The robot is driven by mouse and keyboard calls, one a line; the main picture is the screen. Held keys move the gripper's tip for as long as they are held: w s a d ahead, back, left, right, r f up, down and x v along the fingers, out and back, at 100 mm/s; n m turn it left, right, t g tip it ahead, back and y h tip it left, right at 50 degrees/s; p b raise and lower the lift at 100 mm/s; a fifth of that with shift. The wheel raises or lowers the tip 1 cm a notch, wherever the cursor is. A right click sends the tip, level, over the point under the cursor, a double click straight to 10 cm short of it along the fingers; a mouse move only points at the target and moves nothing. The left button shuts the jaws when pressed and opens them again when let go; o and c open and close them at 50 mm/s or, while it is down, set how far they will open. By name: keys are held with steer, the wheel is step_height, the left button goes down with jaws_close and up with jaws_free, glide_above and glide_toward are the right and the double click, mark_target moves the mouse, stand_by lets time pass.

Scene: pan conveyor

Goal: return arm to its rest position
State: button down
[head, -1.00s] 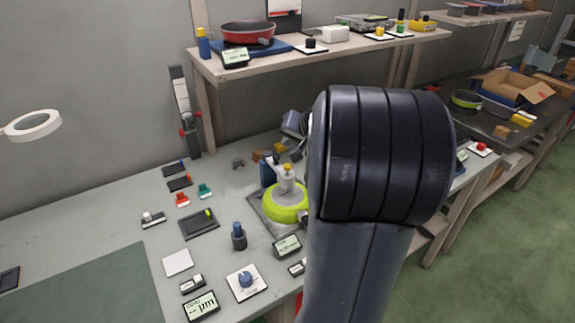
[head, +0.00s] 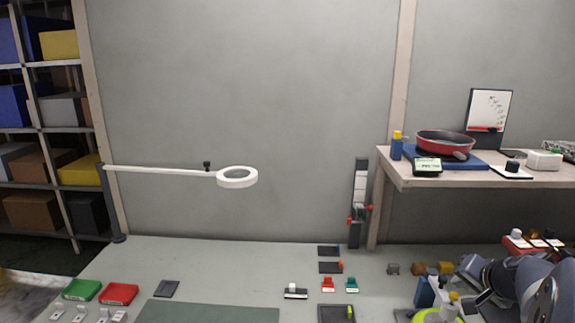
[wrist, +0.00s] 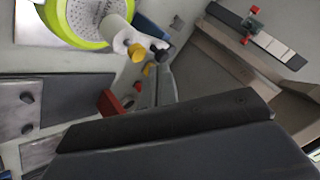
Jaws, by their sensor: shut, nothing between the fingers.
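My arm (head: 540,285) shows at the lower right corner of the head view, folded low over the right part of the bench and cut off by the frame edge. My gripper (wrist: 165,120) fills the bottom of the wrist view as a wide dark bar. It is shut and holds nothing. Its fingertips cannot be made out clearly in the head view. A lime-green ringed device (wrist: 84,40) with a white knob is beyond the gripper at the wrist view's upper left; its green edge also shows in the head view (head: 428,316).
The grey bench (head: 230,270) has open room at the middle left. A ring lamp (head: 237,177) reaches over it. Green (head: 82,289) and red (head: 118,293) trays sit at the left. A shelf (head: 410,182) with a red pan (head: 445,144) stands at the right.

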step_height(320, 180, up, 6)
steer(key=p, duration=0.4)
step_height(320, 180, down, 7)
steer(key=b, duration=0.7)
steer(key=shift+b, duration=0.3)
